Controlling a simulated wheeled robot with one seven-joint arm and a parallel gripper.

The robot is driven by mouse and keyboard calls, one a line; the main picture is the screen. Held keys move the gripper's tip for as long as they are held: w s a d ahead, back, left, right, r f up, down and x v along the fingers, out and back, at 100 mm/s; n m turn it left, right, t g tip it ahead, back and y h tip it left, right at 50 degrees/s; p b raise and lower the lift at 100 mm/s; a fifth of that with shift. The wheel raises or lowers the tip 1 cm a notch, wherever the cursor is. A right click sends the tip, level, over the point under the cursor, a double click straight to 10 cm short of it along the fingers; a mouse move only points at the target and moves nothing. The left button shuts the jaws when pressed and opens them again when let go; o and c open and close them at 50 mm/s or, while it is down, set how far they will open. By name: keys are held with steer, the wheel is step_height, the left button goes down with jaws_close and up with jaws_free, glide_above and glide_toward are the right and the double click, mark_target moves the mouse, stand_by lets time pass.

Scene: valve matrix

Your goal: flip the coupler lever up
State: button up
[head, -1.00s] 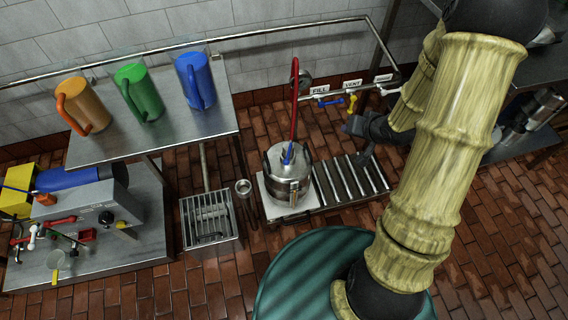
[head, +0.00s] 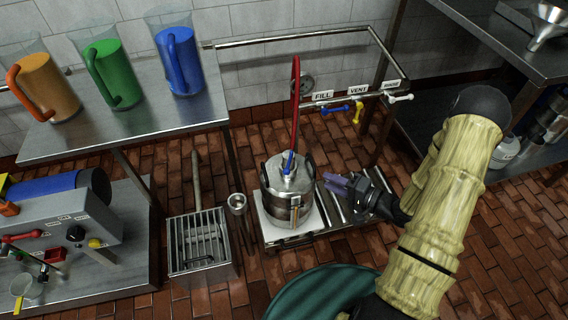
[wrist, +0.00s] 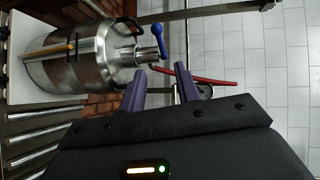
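The steel keg (head: 287,198) stands upright on the scale and roller conveyor in the middle of the head view. A metal coupler (head: 287,172) sits on its top, with the blue coupler lever (head: 290,161) and a red hose (head: 295,105) rising from it. In the wrist view the keg (wrist: 70,58) appears sideways, with the coupler (wrist: 146,54) and blue lever (wrist: 160,42) just beyond my fingertips. My gripper (head: 335,186) is right of the keg, apart from the lever. Its two purple fingers are spread and empty in the wrist view (wrist: 158,82).
Wall valves with blue, yellow and white handles (head: 357,112) sit behind, labelled FILL and VENT. A shelf (head: 150,130) at the left holds orange, green and blue jugs. Brick floor is open at the right.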

mark_target(289, 163)
steer(key=shift+w, duration=0.1)
steer(key=b+x, duration=0.4)
steer(key=x, duration=1.3)
steer(key=shift+a, duration=0.15)
steer(key=shift+w+r, duration=0.1)
jaws_close()
